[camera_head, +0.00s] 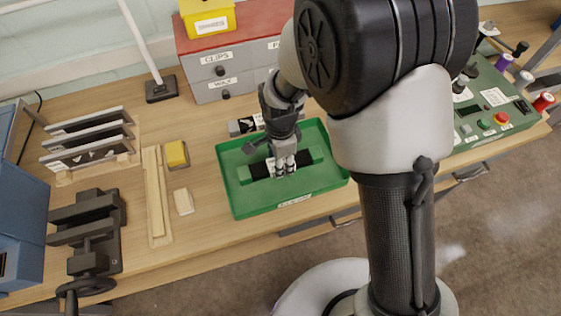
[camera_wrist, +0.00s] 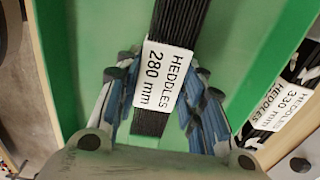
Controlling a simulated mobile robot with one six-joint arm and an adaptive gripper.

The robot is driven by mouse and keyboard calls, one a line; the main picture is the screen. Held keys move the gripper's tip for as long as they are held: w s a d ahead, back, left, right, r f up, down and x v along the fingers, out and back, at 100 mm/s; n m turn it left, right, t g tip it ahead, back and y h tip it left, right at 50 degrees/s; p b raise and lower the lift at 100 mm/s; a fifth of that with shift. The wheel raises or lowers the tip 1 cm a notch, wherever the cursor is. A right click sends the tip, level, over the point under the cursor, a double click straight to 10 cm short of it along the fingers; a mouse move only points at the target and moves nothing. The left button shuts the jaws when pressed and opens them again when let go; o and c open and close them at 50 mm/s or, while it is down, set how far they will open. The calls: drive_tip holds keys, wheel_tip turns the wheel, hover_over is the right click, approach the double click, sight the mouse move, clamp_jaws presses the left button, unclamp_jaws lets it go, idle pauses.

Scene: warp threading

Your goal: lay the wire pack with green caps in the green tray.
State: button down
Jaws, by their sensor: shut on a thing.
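The wire pack (camera_head: 259,170) is a dark bundle with green caps at its ends, lying across the inside of the green tray (camera_head: 235,205) in the head view. In the wrist view the pack (camera_wrist: 180,22) carries a white label reading "HEDDLES 280 mm". My gripper (camera_head: 284,168) points down over the tray and is shut on the pack near its middle, with fingers on both sides of the label. The wrist view also shows the tray (camera_wrist: 95,25) around it. I cannot tell if the pack touches the tray floor.
Another pack labelled "HEDDLES 330 mm" (camera_wrist: 275,105) lies just outside the tray, behind it in the head view. A grey drawer cabinet (camera_head: 215,88) stands behind. A yellow block (camera_head: 176,154) and wooden strips (camera_head: 155,195) lie left of the tray.

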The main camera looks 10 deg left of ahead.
drive_tip(key=shift+f, duration=0.1)
drive_tip(key=c, duration=1.1)
unclamp_jaws()
drive_tip(key=shift+o, duration=0.2)
wheel_tip(320, 180, up, 12)
drive_tip(key=p, duration=0.3)
drive_tip(key=shift+p, duration=0.4)
